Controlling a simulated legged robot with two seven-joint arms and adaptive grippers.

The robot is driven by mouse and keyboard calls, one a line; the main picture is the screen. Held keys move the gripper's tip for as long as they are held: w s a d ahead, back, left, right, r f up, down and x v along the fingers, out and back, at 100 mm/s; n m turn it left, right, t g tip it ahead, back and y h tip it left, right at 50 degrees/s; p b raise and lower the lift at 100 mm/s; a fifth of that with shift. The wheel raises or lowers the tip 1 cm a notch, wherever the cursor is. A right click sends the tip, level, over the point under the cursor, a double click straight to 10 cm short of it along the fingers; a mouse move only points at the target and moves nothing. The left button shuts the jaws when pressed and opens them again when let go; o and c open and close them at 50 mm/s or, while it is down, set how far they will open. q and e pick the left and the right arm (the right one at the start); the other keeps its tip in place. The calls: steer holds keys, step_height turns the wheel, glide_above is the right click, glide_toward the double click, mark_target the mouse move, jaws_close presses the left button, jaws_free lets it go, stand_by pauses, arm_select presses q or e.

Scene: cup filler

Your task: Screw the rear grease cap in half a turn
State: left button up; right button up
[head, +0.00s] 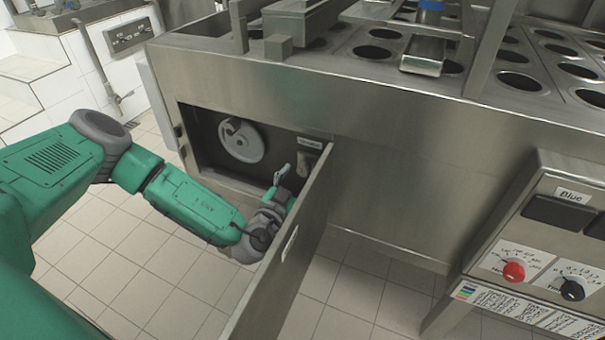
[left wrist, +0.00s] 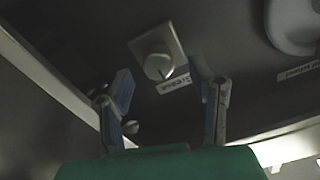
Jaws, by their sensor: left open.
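A pale round grease cap (left wrist: 158,66) on a square plate shows in the left wrist view, with a label reading "Grease" beside it. A second small round part (left wrist: 131,127) shows beside the left finger, partly hidden; I cannot tell which is the rear cap. My left gripper (left wrist: 165,95) is open and empty, its fingers pointing toward the labelled cap from either side, apart from it. In the head view the left gripper (head: 287,182) is inside the open compartment of the machine, near its right side. My right gripper is not in view.
A metal door (head: 283,262) stands open close to the right of my left gripper. A pale handwheel (head: 242,141) is in the compartment to the left. The machine's steel top (head: 340,62) with round holes lies above. A control panel (head: 541,267) stands at right.

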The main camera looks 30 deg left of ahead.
mark_target(302, 172)
arm_select(q)
steer(key=shift+w, duration=1.5)
steer(key=shift+c, duration=0.5)
jaws_close()
